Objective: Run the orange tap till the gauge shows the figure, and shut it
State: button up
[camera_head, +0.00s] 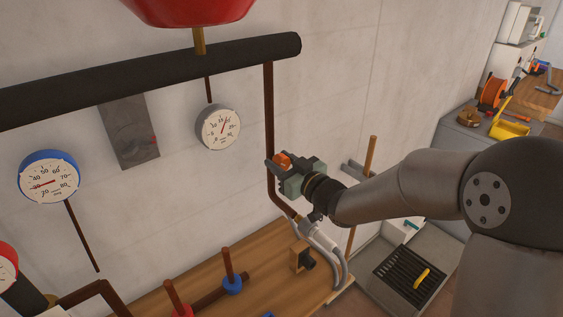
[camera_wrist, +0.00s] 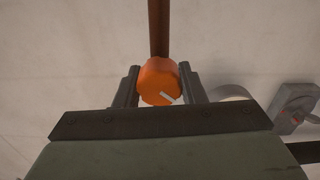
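The orange tap (camera_head: 283,161) is a round knob on the thin brown vertical pipe (camera_head: 268,110) below the black pipe. In the wrist view the orange tap (camera_wrist: 159,82) lies between my two fingers, with a pale slanted mark on its face. My gripper (camera_head: 279,163) is at the tap, with a finger on either side; in the wrist view my gripper (camera_wrist: 158,86) shows a narrow space beside the knob, and I cannot tell if the fingers touch it. A white-faced gauge (camera_head: 218,128) with a grey rim and red needle hangs left of the tap.
A blue-rimmed gauge (camera_head: 49,177) and a grey wall switch (camera_head: 129,132) are farther left. The black pipe (camera_head: 150,75) crosses above. Blue (camera_head: 232,283) and red (camera_head: 179,308) fittings stand on the wooden bench (camera_head: 262,247) below. A grey rotary switch (camera_wrist: 294,105) is at the wrist view's right.

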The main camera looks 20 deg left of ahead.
jog(key=c, duration=0.3)
jog(key=m+p, duration=0.1)
jog(key=m, duration=0.4)
jog(key=shift+m, duration=0.3)
jog(key=shift+w+m+p, duration=0.1)
jog(key=shift+m+p, duration=0.85)
jog(key=shift+m, duration=1.15)
jog(key=o, duration=1)
jog(key=shift+d, duration=0.1)
jog(key=b+v, duration=0.2)
jog(key=v, duration=1.5)
jog(key=shift+s+d, duration=0.1)
jog(key=shift+s, duration=0.15)
